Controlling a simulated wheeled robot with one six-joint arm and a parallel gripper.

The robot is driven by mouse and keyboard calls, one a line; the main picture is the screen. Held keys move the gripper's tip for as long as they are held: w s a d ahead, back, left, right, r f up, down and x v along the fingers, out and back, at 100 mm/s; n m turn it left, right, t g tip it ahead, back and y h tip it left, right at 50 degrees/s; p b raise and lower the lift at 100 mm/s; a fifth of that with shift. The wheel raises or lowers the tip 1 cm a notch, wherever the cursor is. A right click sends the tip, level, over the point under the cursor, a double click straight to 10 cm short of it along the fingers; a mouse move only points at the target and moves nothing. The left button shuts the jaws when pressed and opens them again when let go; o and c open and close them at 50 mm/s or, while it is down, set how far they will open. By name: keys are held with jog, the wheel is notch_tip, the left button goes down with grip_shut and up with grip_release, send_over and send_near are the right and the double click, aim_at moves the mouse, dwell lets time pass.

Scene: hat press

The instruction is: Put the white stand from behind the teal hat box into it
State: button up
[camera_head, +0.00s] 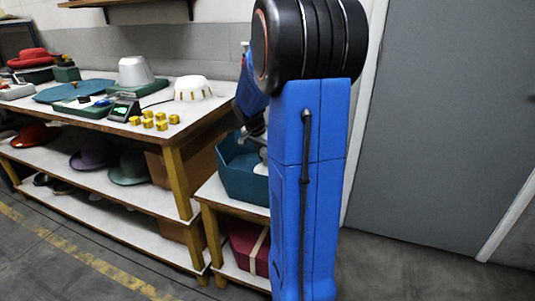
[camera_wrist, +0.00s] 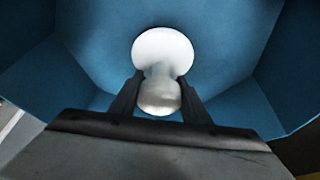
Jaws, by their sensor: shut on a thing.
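The teal hat box (camera_head: 238,180) is an open, many-sided box on the low bench at the right, partly hidden by my blue arm. In the wrist view its teal walls (camera_wrist: 225,40) surround the white stand (camera_wrist: 163,48). The stand shows a round white disc and a rounded, greyer end nearer the camera. My gripper (camera_wrist: 160,88) is shut on the stand, with one dark finger on each side. The stand is within the box opening; I cannot tell whether it touches the box floor.
A red box with a pale band (camera_head: 248,245) sits on the shelf below. The taller table (camera_head: 150,135) at left bears a white perforated form (camera_head: 192,88), yellow blocks (camera_head: 148,122), a small display (camera_head: 124,110) and hats. A grey door (camera_head: 450,120) and bare floor lie at right.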

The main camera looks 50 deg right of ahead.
jog(key=shift+f, duration=0.3)
jog(key=shift+f, duration=0.35)
dwell(0.5)
jog(key=o, duration=1.1)
jog(key=v, duration=1.7)
jog(key=shift+r, duration=0.25)
